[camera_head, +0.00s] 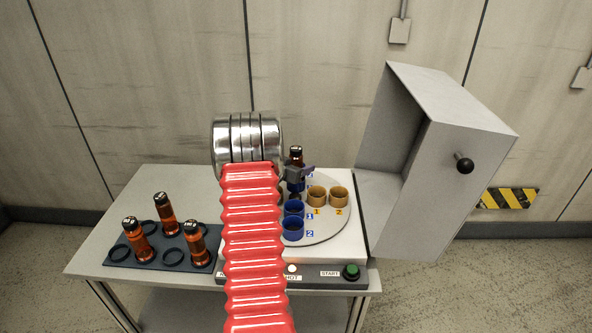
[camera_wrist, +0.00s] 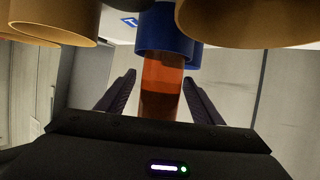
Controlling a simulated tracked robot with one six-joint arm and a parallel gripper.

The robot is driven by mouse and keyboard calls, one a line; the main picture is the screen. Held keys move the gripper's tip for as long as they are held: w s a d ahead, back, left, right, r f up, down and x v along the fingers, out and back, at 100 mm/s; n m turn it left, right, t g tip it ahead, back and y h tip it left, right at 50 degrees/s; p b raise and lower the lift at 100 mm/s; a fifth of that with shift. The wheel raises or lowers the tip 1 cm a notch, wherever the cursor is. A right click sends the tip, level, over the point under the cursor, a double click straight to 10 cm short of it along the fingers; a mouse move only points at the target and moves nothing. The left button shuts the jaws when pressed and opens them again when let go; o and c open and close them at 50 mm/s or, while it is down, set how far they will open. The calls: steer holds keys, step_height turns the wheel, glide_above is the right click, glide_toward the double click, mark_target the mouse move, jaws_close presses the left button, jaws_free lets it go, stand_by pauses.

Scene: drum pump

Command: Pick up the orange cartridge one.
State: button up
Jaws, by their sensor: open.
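An orange cartridge (camera_head: 296,156) with a black cap stands in a holder on the round plate (camera_head: 333,226) of the machine. In the wrist view the cartridge body (camera_wrist: 160,95) shows between the fingers, with a blue cup (camera_wrist: 165,30) around one end. My gripper (camera_head: 297,172) is open at the cartridge; in the wrist view its fingers (camera_wrist: 159,77) lie on either side with gaps. More orange cartridges (camera_head: 166,214), (camera_head: 137,240), (camera_head: 196,243) stand in the dark rack (camera_head: 150,260) at the left. Their cap markings are too small to read.
Blue cups (camera_head: 292,230) and tan cups (camera_head: 338,197), marked 1 and 2, stand close by on the plate. A grey hinged cover (camera_head: 470,150) with a black knob stands open at the right. A green START button (camera_head: 351,272) is at the front. My red arm hides part of the machine.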

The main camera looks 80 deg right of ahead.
steer(key=shift+s+d+f, duration=0.15)
steer(key=shift+d+f, duration=0.05)
steer(key=shift+d, duration=0.25)
steer(key=c, duration=1.2)
